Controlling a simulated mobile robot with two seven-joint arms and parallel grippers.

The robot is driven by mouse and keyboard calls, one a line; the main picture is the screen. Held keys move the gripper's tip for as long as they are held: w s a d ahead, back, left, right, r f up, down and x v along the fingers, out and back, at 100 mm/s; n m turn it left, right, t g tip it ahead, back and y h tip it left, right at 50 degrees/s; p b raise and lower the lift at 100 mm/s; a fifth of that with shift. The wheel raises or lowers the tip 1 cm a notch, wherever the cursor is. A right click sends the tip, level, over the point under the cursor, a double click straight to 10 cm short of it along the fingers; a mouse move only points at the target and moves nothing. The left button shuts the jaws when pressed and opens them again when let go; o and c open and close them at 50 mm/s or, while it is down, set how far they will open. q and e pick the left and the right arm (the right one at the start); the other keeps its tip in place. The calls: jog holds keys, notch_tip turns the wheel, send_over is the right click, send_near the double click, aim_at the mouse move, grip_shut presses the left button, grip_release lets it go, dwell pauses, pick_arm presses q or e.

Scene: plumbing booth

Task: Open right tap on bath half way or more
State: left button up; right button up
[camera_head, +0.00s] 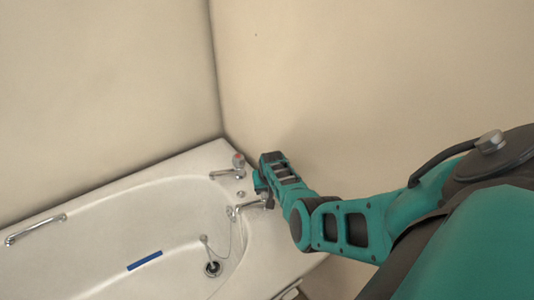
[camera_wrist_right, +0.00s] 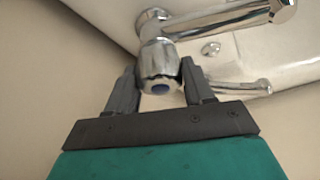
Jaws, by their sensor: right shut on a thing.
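In the head view my right gripper (camera_head: 262,187) is at the tap end of the white bath (camera_head: 110,222) and hides the knob. The right tap's spout (camera_head: 249,207) shows just below it; the spout (camera_wrist_right: 225,20) crosses the top of the wrist view. My left gripper is out of view.
The left tap (camera_head: 238,162), with a reddish cap, stands near the wall corner, close to my right gripper. A chain runs down to the drain (camera_head: 212,268). A chrome grab rail (camera_head: 36,229) is on the bath's left rim. Bare walls (camera_head: 380,80) rise behind.

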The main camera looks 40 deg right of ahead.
jog(key=n, duration=0.1)
jog(key=n+y, duration=0.1)
jog(key=n, duration=0.1)
jog(key=shift+s+f+n, duration=0.1)
jog(key=shift+s+n, duration=0.05)
jog(key=shift+n, duration=0.15)
jog(key=shift+n+y+b, duration=0.35)
jog(key=shift+n+y, duration=0.55)
jog(key=shift+n, duration=1.1)
jog(key=o, duration=0.8)
jog(key=shift+c, duration=0.2)
jog(key=shift+o, duration=1.2)
jog(key=shift+r, duration=0.2)
